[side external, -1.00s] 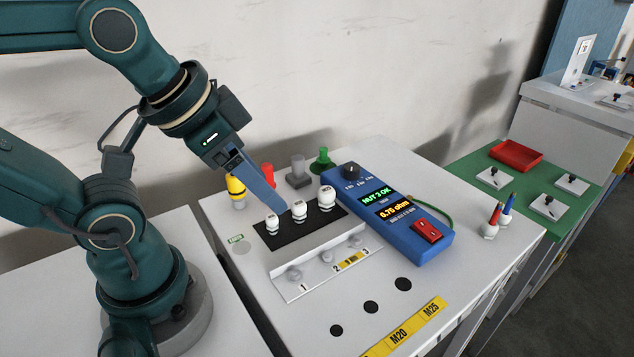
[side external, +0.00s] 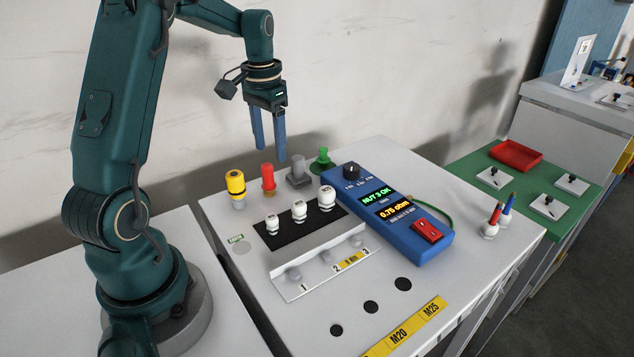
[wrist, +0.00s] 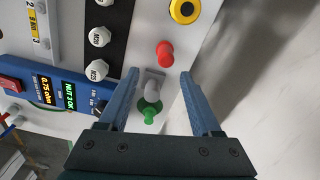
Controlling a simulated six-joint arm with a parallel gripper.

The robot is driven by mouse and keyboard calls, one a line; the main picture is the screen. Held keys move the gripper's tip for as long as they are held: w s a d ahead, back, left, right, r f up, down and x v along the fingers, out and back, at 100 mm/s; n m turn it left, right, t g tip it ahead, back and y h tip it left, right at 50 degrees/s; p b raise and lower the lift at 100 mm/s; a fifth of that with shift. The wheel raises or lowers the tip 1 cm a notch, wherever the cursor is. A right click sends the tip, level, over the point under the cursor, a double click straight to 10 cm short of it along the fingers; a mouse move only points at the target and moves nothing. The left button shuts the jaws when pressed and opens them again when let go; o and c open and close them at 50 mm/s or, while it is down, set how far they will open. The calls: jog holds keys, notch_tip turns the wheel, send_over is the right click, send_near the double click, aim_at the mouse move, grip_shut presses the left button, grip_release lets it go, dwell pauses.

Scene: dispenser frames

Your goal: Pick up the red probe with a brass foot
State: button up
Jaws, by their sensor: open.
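The red probe (side external: 268,174) stands upright at the back of the white bench, between a yellow-topped piece and a grey one. A small brownish foot shows under it in the side view. In the wrist view the red probe (wrist: 165,52) appears just beyond the fingertips, roughly in line with the gap between them; its foot is hard to make out there. My gripper (side external: 269,152) is open and empty, pointing down above the red probe and apart from it. Its two blue fingers also show in the wrist view (wrist: 159,76).
Close by stand the yellow-topped piece (side external: 236,185), a grey post (side external: 298,170) and a green piece (side external: 322,160). In front are white numbered nuts (side external: 299,211) on a black strip and a blue meter (side external: 397,215). Red and blue pens (side external: 495,215) stand at the right.

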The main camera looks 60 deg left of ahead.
aim_at(266, 164)
jog(key=shift+s+a+f, duration=0.2)
jog(key=shift+s+f, duration=0.05)
jog(key=shift+f, duration=0.2)
jog(key=shift+s+a+f, duration=0.2)
jog(key=shift+f, duration=2.45)
grip_shut()
